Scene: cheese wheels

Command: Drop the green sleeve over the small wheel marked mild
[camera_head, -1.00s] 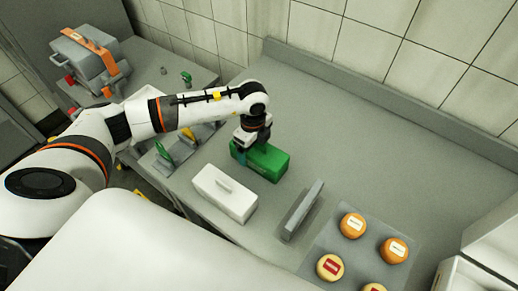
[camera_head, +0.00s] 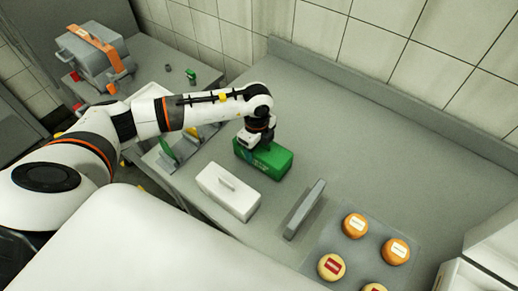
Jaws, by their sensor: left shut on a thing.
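A green box (camera_head: 276,163) stands on the counter behind the white box. I take it to be the green sleeve, but I cannot see whether it is open underneath. My left gripper (camera_head: 252,150) comes down on its top at the left end and is shut on it; the fingertips are mostly hidden. Small round cheese wheels lie at the lower right: two orange ones with white labels (camera_head: 355,225) (camera_head: 395,250), and pale yellow ones with red labels (camera_head: 331,267) (camera_head: 373,288), one cut by the frame edge. The label words are too small to read. My right gripper is out of view.
A white box (camera_head: 228,191) with a top handle stands in front of the green one. A grey upright bar (camera_head: 304,209) stands between the boxes and the wheels' grey mat (camera_head: 353,250). The counter's back right is clear.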

